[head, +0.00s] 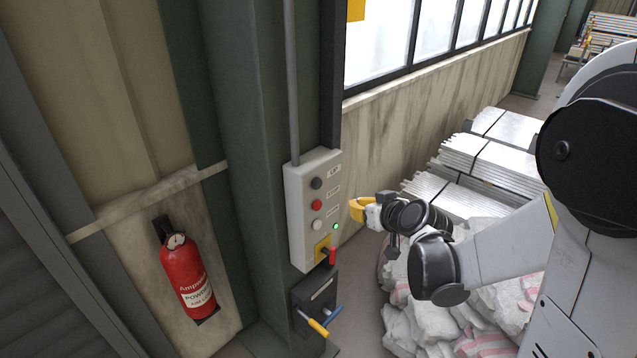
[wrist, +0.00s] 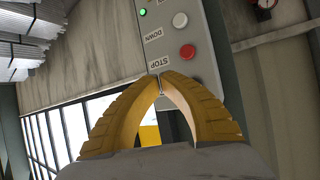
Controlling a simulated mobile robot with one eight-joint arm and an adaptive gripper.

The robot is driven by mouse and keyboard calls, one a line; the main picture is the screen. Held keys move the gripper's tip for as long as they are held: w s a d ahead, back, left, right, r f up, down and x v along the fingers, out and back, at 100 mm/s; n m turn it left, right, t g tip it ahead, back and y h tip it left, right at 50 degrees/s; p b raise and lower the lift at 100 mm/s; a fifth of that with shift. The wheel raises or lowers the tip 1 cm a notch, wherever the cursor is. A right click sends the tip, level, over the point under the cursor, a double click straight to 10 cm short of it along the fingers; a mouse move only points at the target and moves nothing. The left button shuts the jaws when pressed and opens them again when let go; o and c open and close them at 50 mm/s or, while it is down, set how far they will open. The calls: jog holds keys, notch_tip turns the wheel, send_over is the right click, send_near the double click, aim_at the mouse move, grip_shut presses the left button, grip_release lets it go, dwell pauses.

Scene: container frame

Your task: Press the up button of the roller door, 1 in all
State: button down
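The grey control box (head: 296,215) of the roller door is fixed to the green column. Its top button, dark grey and next to the UP label, is the up button (head: 316,183). Below it are a red STOP button (head: 317,205) and a white DOWN button (head: 317,225). My gripper (head: 353,210) has yellow fingers and is to the right of the box, apart from it in the head view. In the wrist view the box appears upside down, and the fingertips (wrist: 160,79) meet, empty, near the STOP label.
A dark holder with tools (head: 315,290) hangs beneath. A red fire extinguisher (head: 187,275) is at left. White sacks (head: 420,325) and metal stacks (head: 485,160) stand at right.

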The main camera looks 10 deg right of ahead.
aim_at(317, 184)
jog(key=w+a, duration=0.5)
jog(key=w, duration=0.2)
jog(key=shift+a, duration=0.2)
jog(key=shift+w, duration=0.15)
dwell(1.4)
jog(key=shift+w+a, duration=0.2)
jog(key=shift+w, duration=0.1)
